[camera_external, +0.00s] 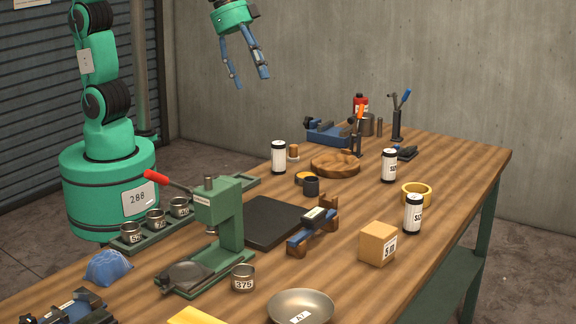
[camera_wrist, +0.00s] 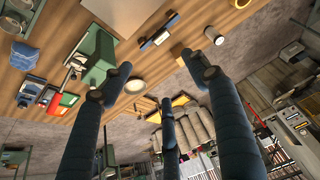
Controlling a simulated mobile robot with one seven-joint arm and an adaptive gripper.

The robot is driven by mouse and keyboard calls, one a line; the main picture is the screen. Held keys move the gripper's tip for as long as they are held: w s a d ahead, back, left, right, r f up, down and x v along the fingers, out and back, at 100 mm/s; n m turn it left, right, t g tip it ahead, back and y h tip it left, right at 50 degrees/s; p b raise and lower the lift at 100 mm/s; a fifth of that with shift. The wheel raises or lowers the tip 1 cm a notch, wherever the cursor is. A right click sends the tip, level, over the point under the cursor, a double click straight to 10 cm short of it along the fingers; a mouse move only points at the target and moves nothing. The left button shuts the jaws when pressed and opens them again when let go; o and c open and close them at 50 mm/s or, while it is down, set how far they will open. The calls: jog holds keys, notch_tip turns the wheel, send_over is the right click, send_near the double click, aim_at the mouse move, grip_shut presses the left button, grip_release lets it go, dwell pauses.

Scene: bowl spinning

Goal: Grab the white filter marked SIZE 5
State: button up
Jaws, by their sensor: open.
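Three white cylinders with black ends, which look like the filters, stand upright on the wooden table (camera_external: 340,225). One filter (camera_external: 278,158) is at centre with no readable label. A second filter (camera_external: 388,166) and a third filter (camera_external: 413,214) stand to the right with partly turned labels starting "SI"; I cannot read their numbers. A white cylinder with a dark end also shows in the wrist view (camera_wrist: 297,50). My gripper (camera_external: 251,81) hangs high above the back of the table, blue fingers spread and empty, well apart from all the filters.
A green press (camera_external: 228,225) with a red handle stands front-left of centre. A yellow ring (camera_external: 416,194) and a cardboard box (camera_external: 377,243) flank the third filter. A metal bowl (camera_external: 301,308) sits at the front.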

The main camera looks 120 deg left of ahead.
jog(key=w+a+f+p, duration=0.1)
jog(key=w+a+p, duration=0.3)
jog(key=w, duration=0.7)
jog(key=n+p, duration=0.1)
jog(key=p, duration=0.9)
send_over(412, 196)
jog(key=s, duration=0.4)
notch_tip(412, 196, down, 20)
jog(key=shift+s+d+f+g, duration=0.2)
jog(key=shift+g, duration=0.1)
jog(key=shift+f, duration=0.15)
jog(key=shift+p+x, duration=0.55)
jog(key=shift+x, duration=3.6)
jog(key=shift+a+f, duration=0.1)
jog(key=shift+a, duration=0.05)
jog(key=shift+p+x, duration=0.55)
jog(key=shift+x, duration=1.95)
